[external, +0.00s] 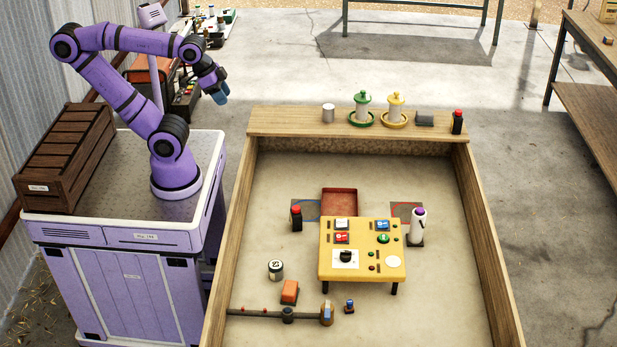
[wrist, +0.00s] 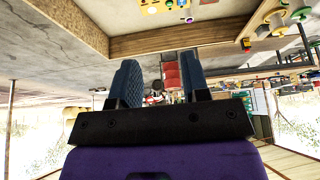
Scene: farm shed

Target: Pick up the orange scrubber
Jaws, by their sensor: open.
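The orange scrubber (external: 290,291) is a small orange block with a darker lower side. It lies on the floor of the wood-walled bed, towards the front left, in the external view. I cannot make it out in the wrist view.
The bed's wooden left wall (external: 229,240) lies between the cart and the scrubber.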

